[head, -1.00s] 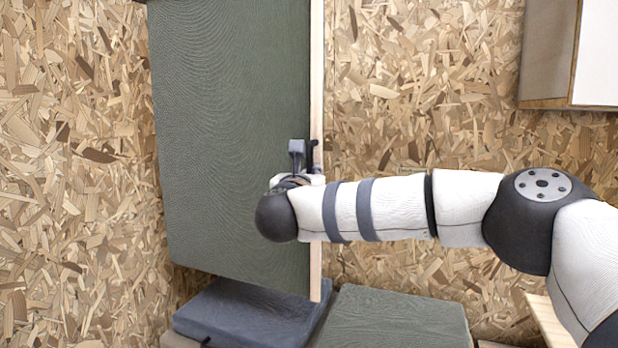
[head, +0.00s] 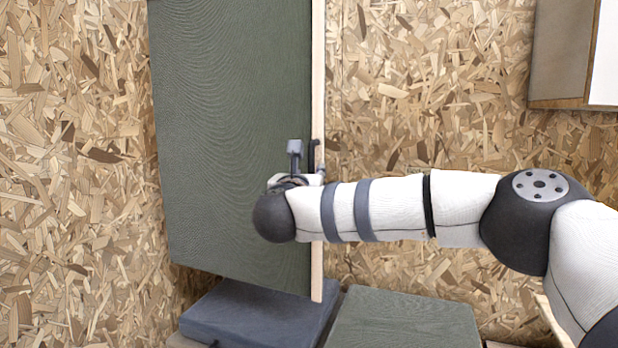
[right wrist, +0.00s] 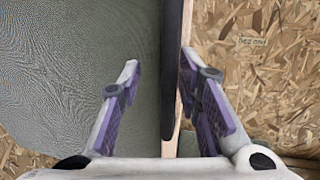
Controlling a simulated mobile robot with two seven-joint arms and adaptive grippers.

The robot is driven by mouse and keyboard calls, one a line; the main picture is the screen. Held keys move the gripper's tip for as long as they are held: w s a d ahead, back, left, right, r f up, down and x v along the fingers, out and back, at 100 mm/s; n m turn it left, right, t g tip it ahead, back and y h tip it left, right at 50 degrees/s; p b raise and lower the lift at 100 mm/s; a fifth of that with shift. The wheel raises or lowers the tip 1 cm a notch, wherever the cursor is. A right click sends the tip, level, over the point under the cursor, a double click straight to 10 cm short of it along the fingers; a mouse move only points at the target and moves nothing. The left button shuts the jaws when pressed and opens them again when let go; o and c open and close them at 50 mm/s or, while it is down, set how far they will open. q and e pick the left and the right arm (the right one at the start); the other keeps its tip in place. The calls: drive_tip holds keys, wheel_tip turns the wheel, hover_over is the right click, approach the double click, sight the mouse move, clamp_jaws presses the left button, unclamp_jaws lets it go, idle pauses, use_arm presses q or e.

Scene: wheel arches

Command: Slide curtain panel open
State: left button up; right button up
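The curtain panel (head: 235,120) is a tall dark green sheet with a pale wooden strip along its right edge. It hangs in the middle left of the head view and fills the left of the right wrist view (right wrist: 60,70). A dark upright handle (right wrist: 172,70) is at this edge. My right gripper (head: 304,157) is at the panel's right edge, beside the handle. In the right wrist view its two fingers (right wrist: 163,72) are spread, one on each side of the handle, with gaps visible. My left gripper is out of view.
A cabinet (head: 562,55) is on the wall at upper right. Chipboard walls (head: 430,90) stand behind and to the left.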

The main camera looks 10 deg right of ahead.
drive_tip(key=shift+s+d, duration=0.1)
